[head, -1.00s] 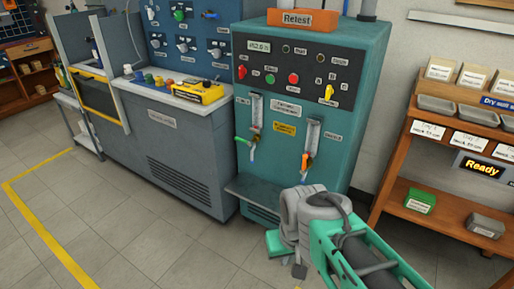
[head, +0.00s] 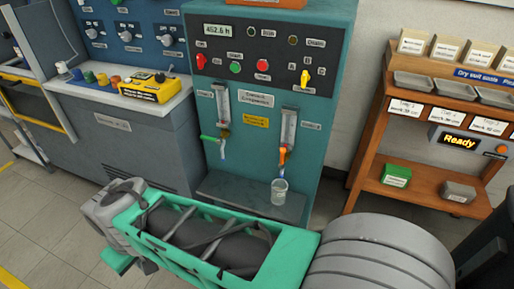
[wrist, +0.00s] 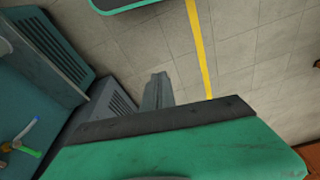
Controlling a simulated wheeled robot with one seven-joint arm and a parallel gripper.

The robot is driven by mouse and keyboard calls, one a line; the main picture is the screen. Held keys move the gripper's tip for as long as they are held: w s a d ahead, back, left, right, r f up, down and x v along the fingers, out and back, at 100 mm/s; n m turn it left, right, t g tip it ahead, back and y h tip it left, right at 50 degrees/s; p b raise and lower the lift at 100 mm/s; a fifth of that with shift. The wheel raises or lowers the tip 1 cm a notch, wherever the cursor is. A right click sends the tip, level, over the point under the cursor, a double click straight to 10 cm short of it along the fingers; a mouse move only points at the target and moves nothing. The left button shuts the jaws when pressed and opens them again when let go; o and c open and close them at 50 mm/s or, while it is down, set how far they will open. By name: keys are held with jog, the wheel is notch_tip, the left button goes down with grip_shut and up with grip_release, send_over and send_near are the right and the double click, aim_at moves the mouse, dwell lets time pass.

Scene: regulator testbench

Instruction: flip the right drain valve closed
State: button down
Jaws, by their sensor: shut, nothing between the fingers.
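The right drain valve (head: 283,155) has an orange handle that hangs down, below the right flow tube on the teal testbench (head: 330,100). The left drain valve (head: 208,138) has a green handle that sticks out sideways. The green handle also shows at the left edge of the wrist view (wrist: 22,148). The orange handle is not seen in the wrist view. My gripper (wrist: 157,80) is shut and empty over the floor, apart from both valves. In the head view my arm lies across the front, and the fingers cannot be made out.
A clear beaker (head: 279,191) stands on the testbench's ledge (head: 235,198) beneath the right valve. A blue-grey bench (head: 150,150) adjoins on the left. A wooden shelf rack (head: 400,206) with trays and boxes stands at the right. Open tiled floor (wrist: 245,65) lies in front.

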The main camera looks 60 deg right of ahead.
aim_at(282, 158)
jog(key=w+d+r+m+g+h+p, duration=0.1)
jog(key=w+d+r+m+p, duration=0.15)
jog(key=d, duration=0.55)
jog(key=w+d+r+m+h+p, duration=0.2)
jog(key=d+m, duration=0.2)
jog(key=d, duration=0.5)
jog(key=w+d+r+m+g+h+p, duration=0.1)
jog(key=w+d+r+m+p, duration=0.15)
jog(key=d, duration=0.55)
jog(key=s+d+m+g+h+p, duration=0.1)
jog(key=s+d+m+g, duration=0.1)
jog(key=d, duration=0.6)
jog(key=s+d+r+m+g+h+p, duration=0.1)
jog(key=s+d+m, duration=0.3)
jog(key=d, duration=0.5)
jog(key=shift+s+g, duration=0.5)
jog(key=shift+s, duration=0.75)
jog(key=s+d+f+b, duration=0.1)
jog(key=s+d+f, duration=0.5)
jog(key=f, duration=0.1)
jog(key=shift+s+d+f+b, duration=0.3)
jog(key=shift+s+f, duration=0.1)
